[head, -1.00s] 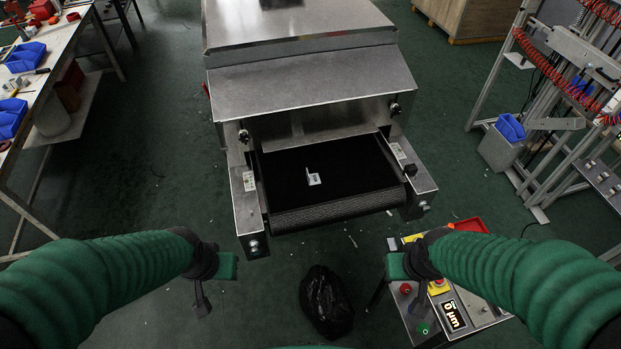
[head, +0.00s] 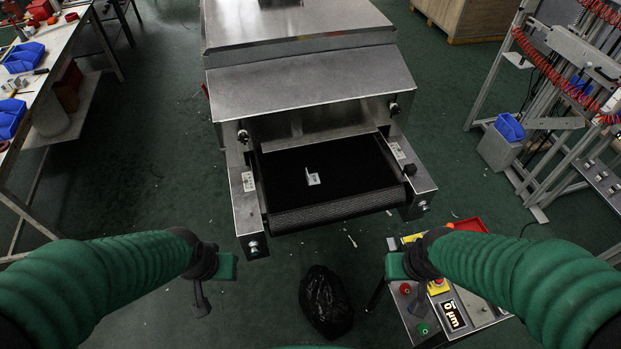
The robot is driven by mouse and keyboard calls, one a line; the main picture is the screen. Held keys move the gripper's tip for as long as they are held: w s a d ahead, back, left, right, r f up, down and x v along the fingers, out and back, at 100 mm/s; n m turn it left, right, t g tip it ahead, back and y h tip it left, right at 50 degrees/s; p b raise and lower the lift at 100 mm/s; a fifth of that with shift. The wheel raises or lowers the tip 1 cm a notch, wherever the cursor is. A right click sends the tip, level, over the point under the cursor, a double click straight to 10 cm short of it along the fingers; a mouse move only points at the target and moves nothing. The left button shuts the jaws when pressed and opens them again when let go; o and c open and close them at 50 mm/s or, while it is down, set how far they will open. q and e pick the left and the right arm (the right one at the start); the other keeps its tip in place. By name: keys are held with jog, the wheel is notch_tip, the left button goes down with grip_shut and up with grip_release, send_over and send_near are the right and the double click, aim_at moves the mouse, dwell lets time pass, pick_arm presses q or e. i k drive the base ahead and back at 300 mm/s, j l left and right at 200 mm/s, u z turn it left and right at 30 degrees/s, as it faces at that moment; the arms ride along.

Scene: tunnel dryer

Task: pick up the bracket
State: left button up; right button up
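The bracket (head: 313,179) is a small, light metal L-shaped piece. It lies on the black conveyor belt (head: 350,190) at the mouth of the tunnel dryer (head: 310,85). My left gripper (head: 203,300) is at the lower left, in front of the dryer and well apart from the bracket. Its fingers are small and dark, and I cannot tell if they are open. My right arm ends at the lower right, above a control box. My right gripper's fingers are hidden or too dark to make out.
A black bag (head: 326,302) lies on the floor between my arms. The control box (head: 470,315) with buttons and a display stands at the lower right. A workbench (head: 50,60) is at the left, a metal frame rack (head: 560,130) at the right. The floor before the belt is mostly clear.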

aim_at(312, 180)
jog(key=i+j+z, duration=0.25)
jog(key=i+j, duration=0.75)
jog(key=i, duration=0.1)
